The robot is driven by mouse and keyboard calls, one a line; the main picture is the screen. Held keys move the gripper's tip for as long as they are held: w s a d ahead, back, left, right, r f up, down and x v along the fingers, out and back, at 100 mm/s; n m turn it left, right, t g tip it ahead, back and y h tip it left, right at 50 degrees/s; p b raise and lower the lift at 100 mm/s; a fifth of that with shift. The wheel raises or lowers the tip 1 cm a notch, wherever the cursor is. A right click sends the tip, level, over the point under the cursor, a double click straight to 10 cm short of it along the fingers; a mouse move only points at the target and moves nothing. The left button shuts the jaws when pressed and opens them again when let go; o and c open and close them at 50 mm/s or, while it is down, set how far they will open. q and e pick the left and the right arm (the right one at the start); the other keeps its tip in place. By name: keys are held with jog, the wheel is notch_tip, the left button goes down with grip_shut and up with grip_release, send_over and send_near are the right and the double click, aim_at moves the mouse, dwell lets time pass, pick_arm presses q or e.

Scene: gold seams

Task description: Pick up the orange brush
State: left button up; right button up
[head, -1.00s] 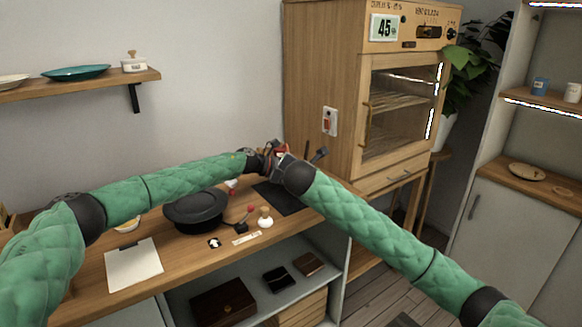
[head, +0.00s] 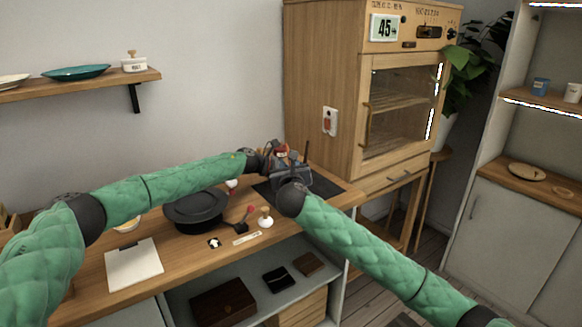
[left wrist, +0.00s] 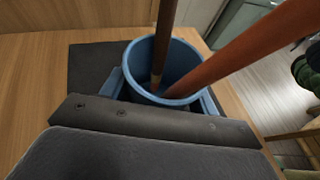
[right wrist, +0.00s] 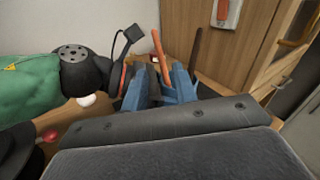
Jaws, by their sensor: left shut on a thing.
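A blue cup (left wrist: 147,72) stands on a dark mat in the left wrist view. The orange brush (left wrist: 240,52) leans out of it to the right, beside a thin brown stick (left wrist: 165,40). My left gripper (left wrist: 163,92) is shut on the cup, one finger on each side. My right gripper (right wrist: 160,88) has its fingers apart. The orange brush handle (right wrist: 160,52) rises between and beyond them in the right wrist view, and a dark stick (right wrist: 195,50) stands to its right. In the head view my right gripper (head: 291,174) hides most of the cup.
The dark mat (head: 325,190) lies at the counter's right end, close to the wooden cabinet (head: 322,80). A black hat-shaped thing (head: 195,207), a white clipboard (head: 133,263) and small items lie to the left. The left arm spans above the counter.

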jog(key=shift+w+a+f, duration=0.1)
jog(key=shift+w+f, duration=0.05)
jog(key=shift+w, duration=1.7)
jog(key=shift+w+a+f, duration=0.1)
jog(key=shift+w+f, duration=0.05)
jog(key=shift+w, duration=1.65)
jog(key=shift+c, duration=0.3)
grip_shut()
